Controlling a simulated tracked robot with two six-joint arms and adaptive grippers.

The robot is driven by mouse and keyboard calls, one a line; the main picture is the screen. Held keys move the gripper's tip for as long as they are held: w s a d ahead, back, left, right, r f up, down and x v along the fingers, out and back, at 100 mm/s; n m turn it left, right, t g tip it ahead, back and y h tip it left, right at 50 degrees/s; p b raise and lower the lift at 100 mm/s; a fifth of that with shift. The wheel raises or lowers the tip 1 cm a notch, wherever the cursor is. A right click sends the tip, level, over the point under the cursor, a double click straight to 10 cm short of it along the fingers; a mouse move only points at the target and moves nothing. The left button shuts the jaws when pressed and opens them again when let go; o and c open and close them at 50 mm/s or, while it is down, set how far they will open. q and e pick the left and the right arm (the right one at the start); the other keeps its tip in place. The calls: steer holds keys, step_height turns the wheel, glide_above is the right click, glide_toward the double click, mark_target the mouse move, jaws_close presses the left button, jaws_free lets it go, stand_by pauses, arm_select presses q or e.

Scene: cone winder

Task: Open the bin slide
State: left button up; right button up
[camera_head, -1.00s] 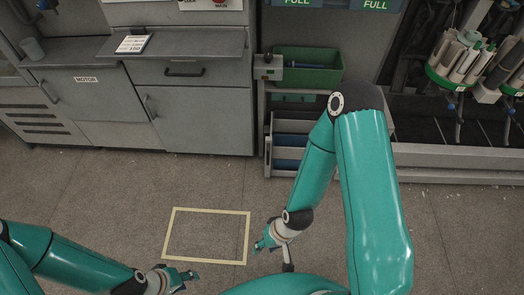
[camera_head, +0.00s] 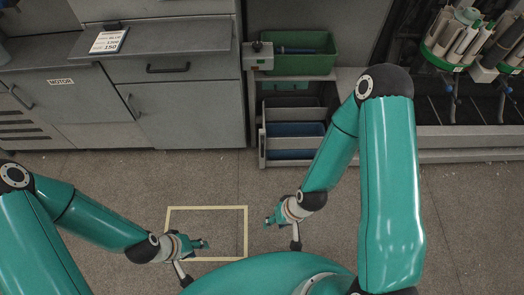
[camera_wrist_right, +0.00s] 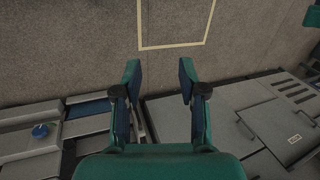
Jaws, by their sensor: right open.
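A rack (camera_head: 262,150) with blue trays (camera_head: 295,130) stands low against the machine, right of the grey cabinets. I cannot tell which part of it is the bin slide. A green bin (camera_head: 318,62) sits on top. My right gripper (camera_head: 272,217) is over the floor in front of the rack, apart from it. In the right wrist view its two fingers (camera_wrist_right: 160,80) are spread with nothing between them; a blue tray (camera_wrist_right: 88,108) shows beyond. My left gripper (camera_head: 203,244) hangs over the taped floor, away from the rack; its jaw gap is not clear.
A yellow tape rectangle (camera_head: 207,207) marks the floor. Grey cabinets with handles (camera_head: 188,113) stand at the left, a label card (camera_head: 109,41) on top. Yarn cones (camera_head: 455,38) stand at the right. Floor before the rack is clear.

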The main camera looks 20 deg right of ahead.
steer(key=w+d+f+t+b, duration=0.2)
steer(key=w+f+t+b, duration=0.2)
steer(key=w+f+b, duration=0.75)
steer(key=n+t+h+b, duration=0.1)
steer(key=t+h+b, duration=0.4)
steer(key=t+b, duration=1.5)
glide_toward(263, 151)
steer(key=w+r+g+b, duration=0.1)
steer(key=w+g+b, duration=0.1)
steer(key=b, duration=0.2)
steer(key=w+r+g+b, duration=0.2)
steer(key=w+b, duration=0.1)
steer(key=b, duration=0.1)
steer(key=w+r+g+b, duration=0.2)
steer(key=w+b, duration=0.1)
steer(key=b, duration=0.1)
steer(key=shift+w+d+r+g, duration=0.1)
steer(key=shift+w+d+g, duration=0.05)
steer(key=shift+g, duration=0.25)
steer(key=shift+w+r+b, duration=0.1)
steer(key=shift+w+b, duration=0.2)
steer(key=shift+w, duration=0.15)
jaws_close()
